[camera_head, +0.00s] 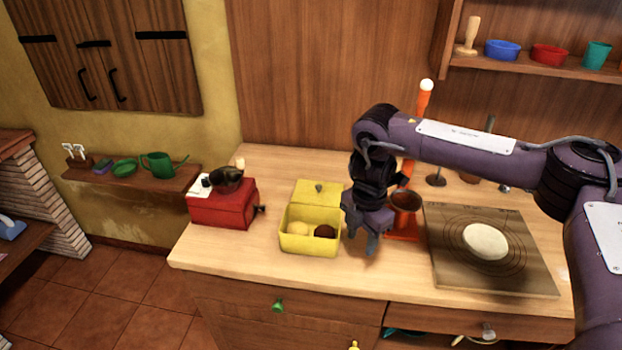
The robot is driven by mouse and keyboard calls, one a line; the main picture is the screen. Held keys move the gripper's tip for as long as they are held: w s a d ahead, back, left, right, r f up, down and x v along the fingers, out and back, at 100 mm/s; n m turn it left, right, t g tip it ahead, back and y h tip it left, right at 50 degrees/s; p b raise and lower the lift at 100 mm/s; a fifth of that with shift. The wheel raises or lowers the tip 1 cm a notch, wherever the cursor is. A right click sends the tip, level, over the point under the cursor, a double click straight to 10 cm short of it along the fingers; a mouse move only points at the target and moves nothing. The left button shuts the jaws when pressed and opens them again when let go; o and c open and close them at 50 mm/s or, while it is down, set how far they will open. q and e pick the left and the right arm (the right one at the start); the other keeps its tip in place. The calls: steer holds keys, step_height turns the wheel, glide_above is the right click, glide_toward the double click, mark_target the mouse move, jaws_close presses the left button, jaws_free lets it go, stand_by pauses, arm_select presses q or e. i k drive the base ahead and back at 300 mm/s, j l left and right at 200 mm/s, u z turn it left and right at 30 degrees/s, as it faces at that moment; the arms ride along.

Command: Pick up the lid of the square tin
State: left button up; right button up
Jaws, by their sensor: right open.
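The yellow square tin (297,243) stands open on the wooden counter, with a pale round thing and a dark brown round thing inside. Its yellow lid (305,198), with a small dark knob, shows at the tin's back edge. I cannot tell whether the lid rests on the tin's rim or on the counter behind it. My right gripper (363,242) points down just right of the tin, open and empty, apart from the lid. My left gripper is not in view.
A red box (222,211) with a dark bowl on top stands left of the tin. An orange stand (404,222) with a brown cup is close behind my right gripper. A board (450,268) with pale dough (486,241) lies to the right. The counter's front strip is clear.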

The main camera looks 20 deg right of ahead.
mark_target(323, 193)
steer(key=i, duration=1)
